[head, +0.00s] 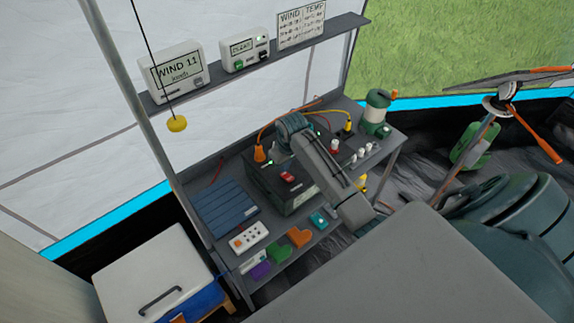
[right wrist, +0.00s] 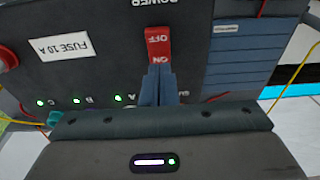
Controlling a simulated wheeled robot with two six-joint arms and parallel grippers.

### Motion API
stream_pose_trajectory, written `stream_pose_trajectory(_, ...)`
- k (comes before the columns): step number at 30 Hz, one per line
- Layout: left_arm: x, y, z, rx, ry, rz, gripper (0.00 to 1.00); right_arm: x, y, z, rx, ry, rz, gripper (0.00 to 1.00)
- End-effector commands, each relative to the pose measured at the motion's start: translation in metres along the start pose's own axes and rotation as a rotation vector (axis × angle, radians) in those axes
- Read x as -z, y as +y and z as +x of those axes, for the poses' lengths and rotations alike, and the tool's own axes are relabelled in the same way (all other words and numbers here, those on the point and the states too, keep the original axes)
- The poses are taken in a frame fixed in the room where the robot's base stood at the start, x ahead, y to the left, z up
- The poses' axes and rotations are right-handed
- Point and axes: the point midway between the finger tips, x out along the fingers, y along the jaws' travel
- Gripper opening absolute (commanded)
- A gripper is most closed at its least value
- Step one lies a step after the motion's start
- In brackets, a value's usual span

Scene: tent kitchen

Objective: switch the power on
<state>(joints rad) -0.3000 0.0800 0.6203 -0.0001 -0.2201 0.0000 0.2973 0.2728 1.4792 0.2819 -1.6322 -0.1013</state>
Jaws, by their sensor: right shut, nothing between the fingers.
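The power switch (right wrist: 158,45) is a red rocker marked OFF and ON on a dark panel, with a POWER label beside it. In the right wrist view it appears upside down. The same red switch (head: 288,177) shows on the dark power box (head: 265,180) in the head view. My right gripper (right wrist: 158,78) is shut and empty. Its fingertips are at the ON end of the switch; I cannot tell whether they touch. In the head view the right gripper (head: 294,127) is over the box, its fingertips hard to make out. My left gripper is not in view.
The panel has a FUSE 10 A label (right wrist: 60,48) and green lights (right wrist: 118,98). A yellow ball (head: 177,124) hangs on a cord at left.

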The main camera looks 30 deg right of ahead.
Motion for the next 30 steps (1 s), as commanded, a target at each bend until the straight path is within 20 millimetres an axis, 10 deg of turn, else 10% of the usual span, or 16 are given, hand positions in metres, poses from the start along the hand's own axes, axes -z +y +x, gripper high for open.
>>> stream_pose_trajectory(30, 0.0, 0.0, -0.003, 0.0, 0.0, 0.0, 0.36, 0.008, 0.0, -0.052, 0.0, 0.002, 0.0, 0.0)
